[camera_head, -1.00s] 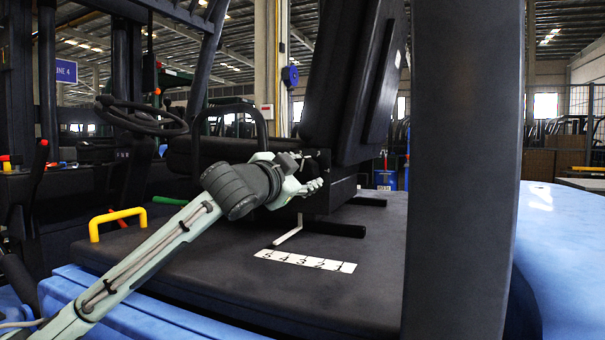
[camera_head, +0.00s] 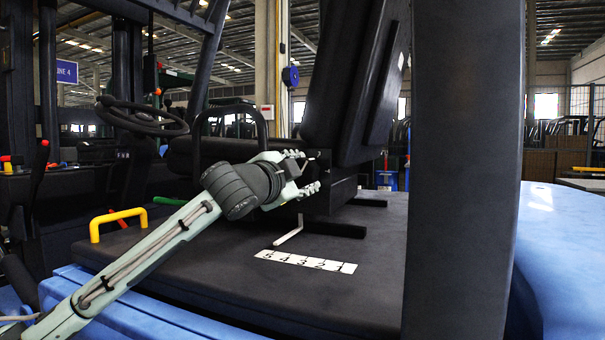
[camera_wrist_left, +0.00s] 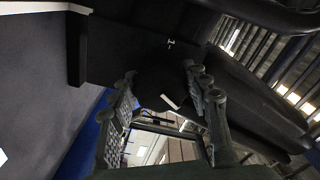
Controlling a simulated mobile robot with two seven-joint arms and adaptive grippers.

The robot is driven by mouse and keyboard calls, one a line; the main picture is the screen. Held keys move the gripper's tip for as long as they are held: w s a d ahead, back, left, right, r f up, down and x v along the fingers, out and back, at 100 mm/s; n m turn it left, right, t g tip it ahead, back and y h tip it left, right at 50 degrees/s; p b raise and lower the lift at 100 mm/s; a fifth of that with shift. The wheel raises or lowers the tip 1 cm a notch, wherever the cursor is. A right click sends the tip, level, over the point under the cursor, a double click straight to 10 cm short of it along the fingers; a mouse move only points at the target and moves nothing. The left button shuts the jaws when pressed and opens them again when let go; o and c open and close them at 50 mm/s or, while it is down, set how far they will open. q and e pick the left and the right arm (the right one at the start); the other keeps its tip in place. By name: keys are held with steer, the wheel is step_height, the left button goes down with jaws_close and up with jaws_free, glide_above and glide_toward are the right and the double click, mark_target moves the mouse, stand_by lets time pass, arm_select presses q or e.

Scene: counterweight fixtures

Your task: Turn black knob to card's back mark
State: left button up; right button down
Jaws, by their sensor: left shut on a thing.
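My left gripper (camera_head: 312,170) is at the side of the seat base. In the left wrist view its two fingers (camera_wrist_left: 160,72) stand on either side of a dark mass, which I take to be the black knob (camera_wrist_left: 158,88); its outline blends into the dark seat parts. A small white piece (camera_wrist_left: 170,102) shows between the fingers. In the head view the knob cannot be told apart. A white card (camera_head: 305,261) with a row of numbers lies on the dark deck. My right gripper is out of view.
The black seat back (camera_head: 345,80) rises behind the gripper. A thick dark post (camera_head: 463,170) stands at the right. A yellow handle (camera_head: 118,222) is on the deck's left, and a steering wheel (camera_head: 142,118) is farther back.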

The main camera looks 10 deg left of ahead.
arm_select(q)
steer(key=o, duration=1.2)
steer(key=shift+c, duration=0.2)
steer(key=s+a, duration=0.2)
steer(key=s, duration=0.9)
steer(key=shift+s+a, duration=0.2)
steer(key=shift+s, duration=0.2)
steer(key=w, duration=0.4)
steer(key=w+d, duration=0.1)
steer(key=w, duration=0.3)
steer(key=w+d, duration=0.1)
steer(key=w, duration=0.3)
steer(key=shift+d, duration=0.2)
steer(key=shift+s, duration=0.15)
